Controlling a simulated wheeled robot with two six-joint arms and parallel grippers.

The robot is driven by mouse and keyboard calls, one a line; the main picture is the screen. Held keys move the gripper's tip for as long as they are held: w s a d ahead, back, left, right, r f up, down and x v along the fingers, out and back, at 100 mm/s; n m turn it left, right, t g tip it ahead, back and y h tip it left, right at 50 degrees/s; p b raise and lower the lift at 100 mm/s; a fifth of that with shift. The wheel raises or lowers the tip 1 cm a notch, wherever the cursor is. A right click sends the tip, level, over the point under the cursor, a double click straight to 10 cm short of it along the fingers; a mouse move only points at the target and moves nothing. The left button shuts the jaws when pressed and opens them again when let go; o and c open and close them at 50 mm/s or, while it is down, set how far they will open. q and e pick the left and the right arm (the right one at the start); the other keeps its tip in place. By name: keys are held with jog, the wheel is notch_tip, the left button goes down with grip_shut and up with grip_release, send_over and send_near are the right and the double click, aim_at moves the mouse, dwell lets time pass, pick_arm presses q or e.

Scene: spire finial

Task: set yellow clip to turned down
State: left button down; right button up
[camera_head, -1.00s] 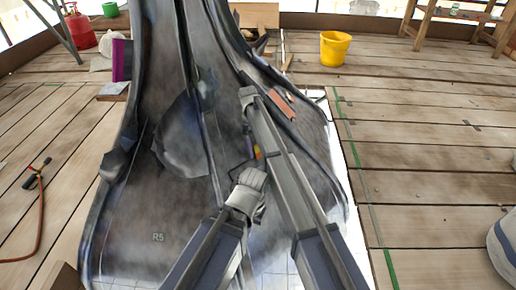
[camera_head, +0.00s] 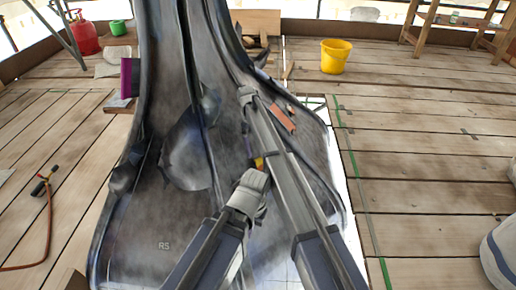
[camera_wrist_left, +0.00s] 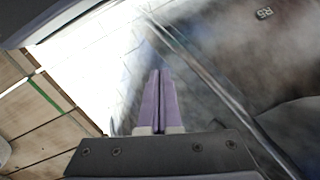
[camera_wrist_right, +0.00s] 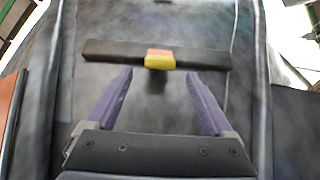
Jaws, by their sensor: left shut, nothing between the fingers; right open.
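The yellow clip (camera_wrist_right: 160,62) sits at the middle of a dark horizontal bar (camera_wrist_right: 110,50), with an orange piece on its upper edge. In the head view a small yellow patch (camera_head: 259,163) shows beside my arm, mostly hidden. My right gripper (camera_wrist_right: 159,74) is open. Its two purple fingers point at the bar, one either side of the clip, with nothing between them. I cannot tell whether the fingertips touch the bar. My left gripper (camera_wrist_left: 159,72) is shut and empty, away from the clip, over the pale floor beside the dark grey shell.
The large dark grey shell (camera_head: 120,240), marked R5, fills the middle. My two arms cross close together in front of it. A yellow bucket (camera_head: 335,58) stands behind right, a red canister (camera_head: 84,38) behind left. A hose (camera_head: 48,225) lies left. Planks on the right are mostly clear.

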pick_arm(q)
jog(key=shift+r, duration=0.4)
pick_arm(e)
jog(key=shift+r, duration=0.45)
pick_arm(q)
jog(key=c, duration=1.5)
grip_release()
